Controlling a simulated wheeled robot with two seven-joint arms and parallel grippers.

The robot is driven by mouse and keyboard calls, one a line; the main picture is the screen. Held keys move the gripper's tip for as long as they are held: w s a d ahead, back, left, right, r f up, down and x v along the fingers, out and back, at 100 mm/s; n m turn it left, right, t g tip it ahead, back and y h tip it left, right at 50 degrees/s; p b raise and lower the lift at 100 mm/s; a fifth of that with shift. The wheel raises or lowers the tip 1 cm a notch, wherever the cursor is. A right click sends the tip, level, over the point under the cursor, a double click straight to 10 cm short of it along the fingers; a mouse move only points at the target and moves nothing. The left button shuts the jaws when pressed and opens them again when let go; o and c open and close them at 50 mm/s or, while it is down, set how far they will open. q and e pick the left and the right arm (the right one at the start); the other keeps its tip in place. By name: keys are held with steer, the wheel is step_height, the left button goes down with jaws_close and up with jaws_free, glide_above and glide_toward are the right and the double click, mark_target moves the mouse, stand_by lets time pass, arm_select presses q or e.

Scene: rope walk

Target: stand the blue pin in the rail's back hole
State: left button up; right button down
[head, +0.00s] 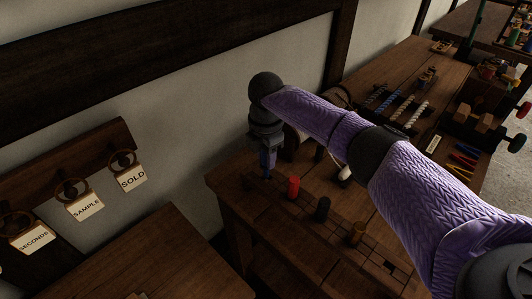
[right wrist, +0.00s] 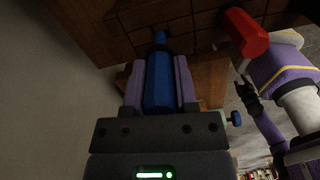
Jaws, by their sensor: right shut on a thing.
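My right gripper (head: 267,160) points down over the back end of the rail, behind the red pin. It is shut on the blue pin (head: 268,174). In the right wrist view the blue pin (right wrist: 158,82) lies between the two purple fingers, its narrow end against or just over the wood. I cannot tell whether that end is in the back hole, which is hidden. The rail (head: 338,223) runs along the bench with a red pin (head: 293,187), a black pin (head: 322,209) and a brass-coloured pin (head: 357,234). My left gripper is outside the head view; a dark arm end in the wrist view is unclear.
The bench (head: 235,205) stands near a pale wall. Rope pieces (head: 396,107) and coloured tools (head: 463,160) lie farther right on it. At left, rings with tags hang from a board (head: 105,137). The red pin (right wrist: 245,32) is close beside my right gripper.

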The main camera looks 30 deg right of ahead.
mark_target(266, 177)
steer(key=shift+f+b, duration=0.55)
steer(key=shift+f, duration=0.65)
steer(key=shift+f+b, duration=0.55)
steer(key=shift+f, duration=0.4)
steer(key=shift+c, duration=1.6)
jaws_free()
step_height(266, 177, up, 9)
steer(key=p, duration=0.2)
steer(key=shift+p, duration=0.4)
steer(key=shift+r, duration=0.5)
